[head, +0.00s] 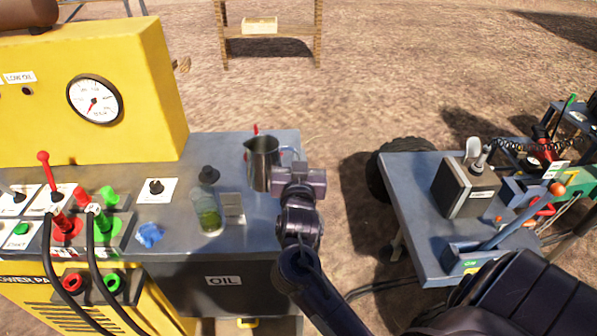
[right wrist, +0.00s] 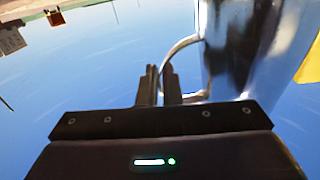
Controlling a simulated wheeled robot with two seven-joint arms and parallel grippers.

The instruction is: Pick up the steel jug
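The steel jug (head: 263,165) is upright at the right end of the grey bench top (head: 240,146), its handle toward my right gripper. My right gripper (head: 291,165) is at the jug's right side. In the right wrist view, the jug's shiny body (right wrist: 245,45) fills the upper right. The two fingers of my right gripper (right wrist: 161,84) are close together with the jug's curved handle between them, so it looks shut on the handle. Whether the jug's base touches the bench cannot be told. My left gripper is not in view.
Left of the jug stand a bottle of green liquid (head: 208,208) and a small grey plate (head: 232,208). A cart (head: 420,180) with tools stands right, beyond a gap.

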